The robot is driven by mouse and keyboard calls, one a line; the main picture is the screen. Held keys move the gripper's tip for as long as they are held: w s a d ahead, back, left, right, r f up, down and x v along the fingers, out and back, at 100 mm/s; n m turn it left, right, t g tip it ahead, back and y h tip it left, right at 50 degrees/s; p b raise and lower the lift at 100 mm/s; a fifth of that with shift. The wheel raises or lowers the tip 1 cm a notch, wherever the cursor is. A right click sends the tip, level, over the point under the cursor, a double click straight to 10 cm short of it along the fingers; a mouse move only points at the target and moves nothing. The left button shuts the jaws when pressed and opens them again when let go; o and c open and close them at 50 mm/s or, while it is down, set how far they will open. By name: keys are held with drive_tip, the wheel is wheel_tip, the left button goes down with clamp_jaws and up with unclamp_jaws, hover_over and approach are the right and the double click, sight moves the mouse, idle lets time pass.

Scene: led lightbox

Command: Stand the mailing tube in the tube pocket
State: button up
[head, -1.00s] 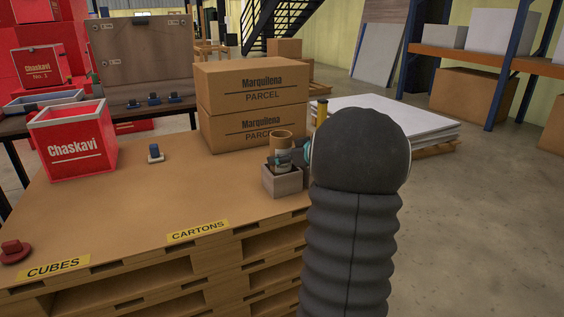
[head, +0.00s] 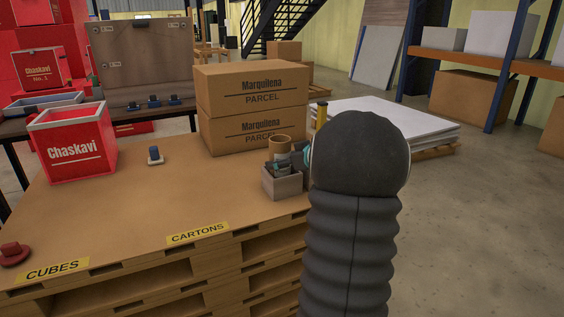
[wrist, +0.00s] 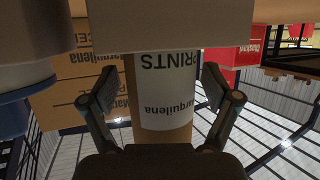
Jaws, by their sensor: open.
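The mailing tube (head: 280,141) is a brown cylinder standing upright in the tube pocket (head: 283,186), a grey box at the pallet deck's right edge. In the wrist view, which is upside down, the tube (wrist: 180,137) carries a white label reading PRINTS, and its lower end goes behind the pocket's pale wall (wrist: 170,22). My gripper (wrist: 160,88) is open, with one finger on each side of the tube and a visible gap at both sides. In the head view my gripper (head: 286,162) partly covers the tube, and the tube's bottom is hidden inside the pocket.
Two stacked Marquilena cartons (head: 252,105) stand just behind the pocket. The deck's middle is clear.

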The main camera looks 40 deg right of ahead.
drive_tip(key=p+v, duration=0.2)
drive_tip(key=v, duration=1)
drive_tip(key=w+a+r+m+h, duration=0.35)
drive_tip(key=a+r+h, duration=0.45)
drive_tip(key=a+r, duration=0.3)
drive_tip(key=s+a+f+g+y, duration=0.2)
drive_tip(key=s+a+f, duration=0.3)
drive_tip(key=s+a, duration=0.2)
drive_tip(key=s+a+f+n+g+y, duration=0.1)
drive_tip(key=s+a+f+g+y, duration=0.1)
drive_tip(key=s+a+f, duration=0.4)
drive_tip(key=s+a+f+g+y, duration=0.1)
drive_tip(key=s+a+f+g, duration=0.2)
drive_tip(key=a, duration=1.1)
drive_tip(key=s+f, duration=0.3)
drive_tip(key=s, duration=0.3)
drive_tip(key=shift+s+n+g+y, duration=0.35)
drive_tip(key=shift+g+y, duration=0.05)
